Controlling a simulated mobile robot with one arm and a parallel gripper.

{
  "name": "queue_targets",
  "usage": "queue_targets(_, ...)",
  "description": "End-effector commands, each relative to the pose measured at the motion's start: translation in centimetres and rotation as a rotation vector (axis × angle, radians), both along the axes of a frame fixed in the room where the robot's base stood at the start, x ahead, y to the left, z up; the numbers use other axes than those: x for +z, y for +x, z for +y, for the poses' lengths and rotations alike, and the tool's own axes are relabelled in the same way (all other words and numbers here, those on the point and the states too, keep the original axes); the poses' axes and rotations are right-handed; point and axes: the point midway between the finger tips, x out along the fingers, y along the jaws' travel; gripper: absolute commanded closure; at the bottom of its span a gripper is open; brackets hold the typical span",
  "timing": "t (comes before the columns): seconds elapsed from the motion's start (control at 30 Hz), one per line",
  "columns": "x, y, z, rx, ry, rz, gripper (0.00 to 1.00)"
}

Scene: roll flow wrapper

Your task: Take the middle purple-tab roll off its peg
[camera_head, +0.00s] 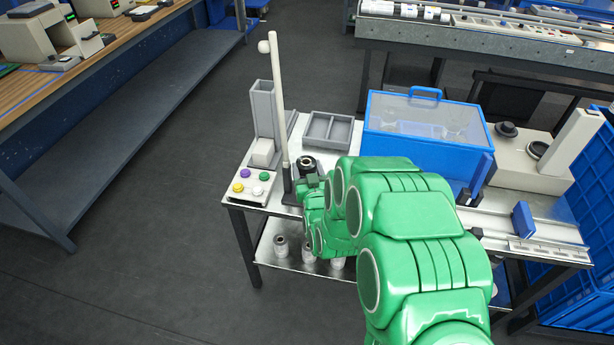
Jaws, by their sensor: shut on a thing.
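My gripper (312,181) is at the end of my green arm, over the left part of the white-topped table. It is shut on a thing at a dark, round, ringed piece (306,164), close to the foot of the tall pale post. My arm hides most of the jaws, and I cannot tell whether the held piece is a roll. On the lower shelf are pale grey cylinders: a left one (281,246), a middle one (309,252) and a right one (337,262) partly behind my arm. I see no purple tab or peg clearly.
The tall post (280,110) stands just left of my gripper. A box with coloured buttons (252,187), a grey upright holder (263,108) and a divided grey tray (328,131) are near. A blue clear-lidded box (425,125) stands to the right. The floor at left is free.

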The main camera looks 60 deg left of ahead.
Motion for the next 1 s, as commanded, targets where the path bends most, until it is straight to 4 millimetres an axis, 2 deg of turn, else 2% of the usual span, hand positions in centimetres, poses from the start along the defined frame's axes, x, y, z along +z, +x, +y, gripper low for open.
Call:
queue_targets(0.03, 1.1, 0.0, 0.0, -0.001, 0.004, -0.001, 0.80)
queue_targets(0.47, 8.2, 0.0, 0.0, 0.000, 0.003, -0.002, 0.80)
queue_targets(1.0, 18.1, 0.0, 0.0, 0.001, 0.004, -0.003, 0.80)
